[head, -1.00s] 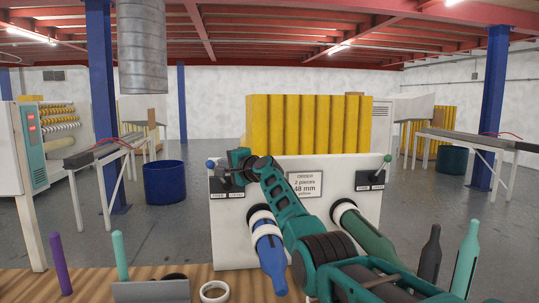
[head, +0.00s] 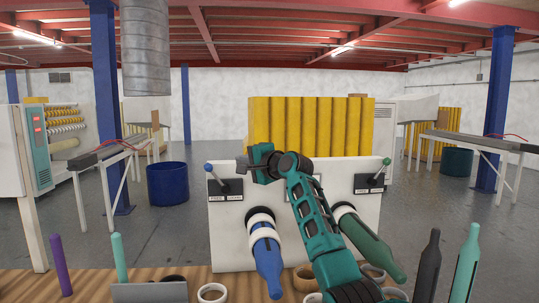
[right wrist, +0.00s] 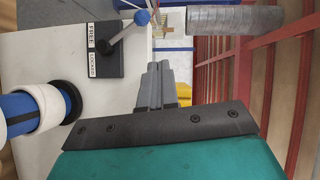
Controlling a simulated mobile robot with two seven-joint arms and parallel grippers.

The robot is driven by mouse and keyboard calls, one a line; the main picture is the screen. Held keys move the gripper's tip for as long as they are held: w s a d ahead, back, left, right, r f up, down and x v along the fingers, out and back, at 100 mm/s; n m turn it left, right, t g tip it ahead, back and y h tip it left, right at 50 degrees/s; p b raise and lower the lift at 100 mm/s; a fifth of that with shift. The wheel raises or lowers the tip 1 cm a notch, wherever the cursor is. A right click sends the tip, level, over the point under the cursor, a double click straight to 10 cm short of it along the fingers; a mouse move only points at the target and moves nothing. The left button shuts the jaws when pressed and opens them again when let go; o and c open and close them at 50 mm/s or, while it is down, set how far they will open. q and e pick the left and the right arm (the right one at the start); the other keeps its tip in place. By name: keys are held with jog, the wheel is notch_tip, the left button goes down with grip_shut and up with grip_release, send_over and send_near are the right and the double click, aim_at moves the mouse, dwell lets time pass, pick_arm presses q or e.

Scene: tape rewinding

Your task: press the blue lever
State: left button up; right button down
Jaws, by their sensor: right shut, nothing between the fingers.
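The blue lever (head: 209,168) is on the upper left of a white upright panel (head: 233,235). Its round blue knob leans up and left, toward the FREE label side of its dark base plate. In the right wrist view the knob (right wrist: 142,17) and the FREE and LOCKED labels show clearly. My right gripper (head: 243,166) is just right of the lever, near the panel's top edge. Its fingers (right wrist: 154,72) are shut, empty and apart from the lever. My left gripper is not in view.
A green-knobbed lever (head: 386,162) is at the panel's upper right. A blue bottle-shaped piece with a white roll (head: 266,255) and a green one (head: 365,240) stick out below. Rings (head: 212,293) and upright bottle shapes (head: 427,265) stand on the wooden table.

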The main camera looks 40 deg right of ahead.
jog(key=s+r, duration=0.4)
jog(key=s, duration=0.7)
jog(key=shift+s+a+b, duration=0.25)
jog(key=shift+b, duration=0.2)
jog(key=shift+f, duration=0.1)
